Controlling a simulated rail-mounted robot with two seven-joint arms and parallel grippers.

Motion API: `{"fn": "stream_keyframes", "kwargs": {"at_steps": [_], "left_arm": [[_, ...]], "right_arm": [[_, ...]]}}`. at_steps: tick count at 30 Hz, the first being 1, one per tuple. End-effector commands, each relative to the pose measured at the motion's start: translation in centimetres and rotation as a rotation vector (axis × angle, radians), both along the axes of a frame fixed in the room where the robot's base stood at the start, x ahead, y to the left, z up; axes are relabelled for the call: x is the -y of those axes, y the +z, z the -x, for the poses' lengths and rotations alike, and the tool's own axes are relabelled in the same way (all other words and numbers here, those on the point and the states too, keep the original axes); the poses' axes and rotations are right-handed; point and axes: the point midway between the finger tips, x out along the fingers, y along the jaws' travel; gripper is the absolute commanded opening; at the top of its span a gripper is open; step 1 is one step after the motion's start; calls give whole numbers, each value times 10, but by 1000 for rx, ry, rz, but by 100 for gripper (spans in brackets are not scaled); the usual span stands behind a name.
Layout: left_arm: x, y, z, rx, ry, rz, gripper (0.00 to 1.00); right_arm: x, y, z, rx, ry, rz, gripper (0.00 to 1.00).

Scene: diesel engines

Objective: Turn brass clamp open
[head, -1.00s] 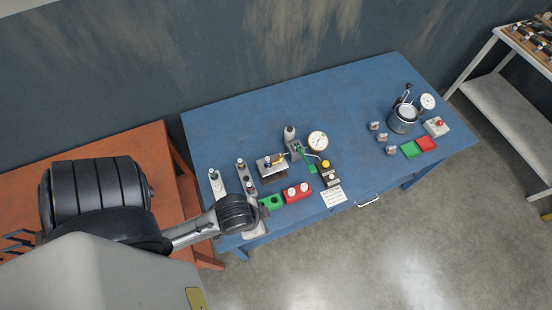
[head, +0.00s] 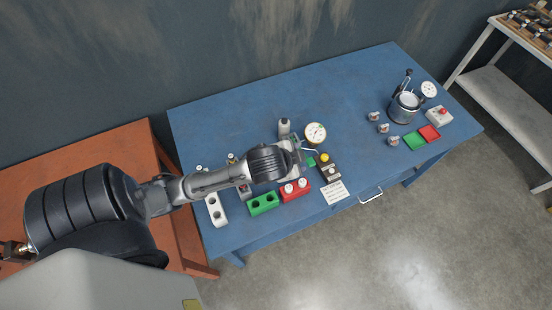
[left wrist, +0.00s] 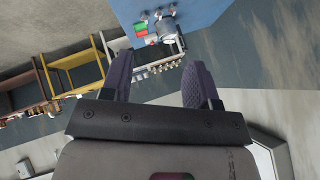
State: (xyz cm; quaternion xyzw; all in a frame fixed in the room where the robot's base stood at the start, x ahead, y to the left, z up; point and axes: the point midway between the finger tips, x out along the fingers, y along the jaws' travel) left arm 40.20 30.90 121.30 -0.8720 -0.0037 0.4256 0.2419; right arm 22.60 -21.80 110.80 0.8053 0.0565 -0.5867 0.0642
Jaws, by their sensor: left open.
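My left arm reaches in from the left over the blue workbench (head: 235,100). Its dark wrist (head: 268,163) covers the spot where the small metal fixture with a brass-coloured part stood in the earlier head view. The brass clamp cannot be made out now. In the left wrist view my left gripper (left wrist: 160,82) is open, with its two dark fingers apart and nothing between them. No brass part shows in that view. The gripper's distance from the clamp cannot be told. My right gripper is in neither view.
A metal pot (head: 404,106) stands at the right. The bench middle is clear.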

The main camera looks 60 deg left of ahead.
Motion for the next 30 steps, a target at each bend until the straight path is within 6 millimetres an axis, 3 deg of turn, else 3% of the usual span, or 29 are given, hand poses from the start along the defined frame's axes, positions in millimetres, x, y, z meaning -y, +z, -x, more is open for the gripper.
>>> {"fn": "stream_keyframes", "kwargs": {"at_steps": [1,6,10,13,15,20,24,30], "left_arm": [[-24,-17,-24,8,-2,-63,55],[-102,-29,-72,-79,45,-146,55],[-164,-44,-82,-209,171,-84,55],[-196,-62,-71,-332,297,28,55],[-205,-79,-62,-407,385,128,55],[-204,-108,-45,-541,584,368,55],[-191,-111,-39,-576,718,491,55],[-191,-115,-38,-559,817,519,55]], "right_arm": [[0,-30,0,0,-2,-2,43],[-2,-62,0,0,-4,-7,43],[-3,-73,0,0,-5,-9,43],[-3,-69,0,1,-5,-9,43],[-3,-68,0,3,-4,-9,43],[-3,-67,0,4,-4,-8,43],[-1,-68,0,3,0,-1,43],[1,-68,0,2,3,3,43]]}}
